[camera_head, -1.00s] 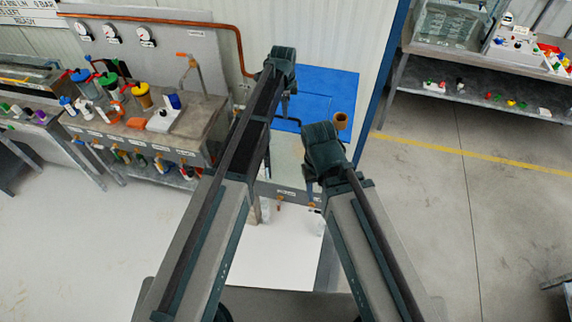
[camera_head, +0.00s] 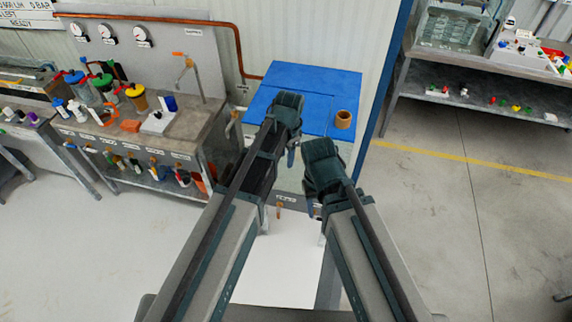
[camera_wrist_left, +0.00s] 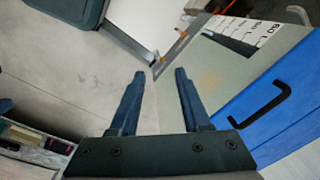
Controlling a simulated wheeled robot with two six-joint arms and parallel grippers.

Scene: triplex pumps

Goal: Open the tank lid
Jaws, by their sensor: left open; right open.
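The tank's blue lid (camera_head: 318,80) lies flat and closed on the pale tank at the centre of the head view. In the left wrist view the lid (camera_wrist_left: 275,130) shows at the right with a black bar handle (camera_wrist_left: 262,113). The tank's pale side (camera_wrist_left: 215,75) carries a scale strip. My left gripper (camera_head: 292,152) is in front of the lid's near edge, open and empty. In its wrist view its two fingers (camera_wrist_left: 160,75) are apart, left of the handle and not touching it. My right gripper (camera_head: 311,205) is lower, in front of the tank, open and empty.
A brown cup (camera_head: 343,119) stands at the lid's right side. A bench (camera_head: 205,115) with coloured jars and a tap stands left of the tank. A blue post (camera_head: 382,90) rises at the right. Open floor (camera_head: 440,220) lies further right.

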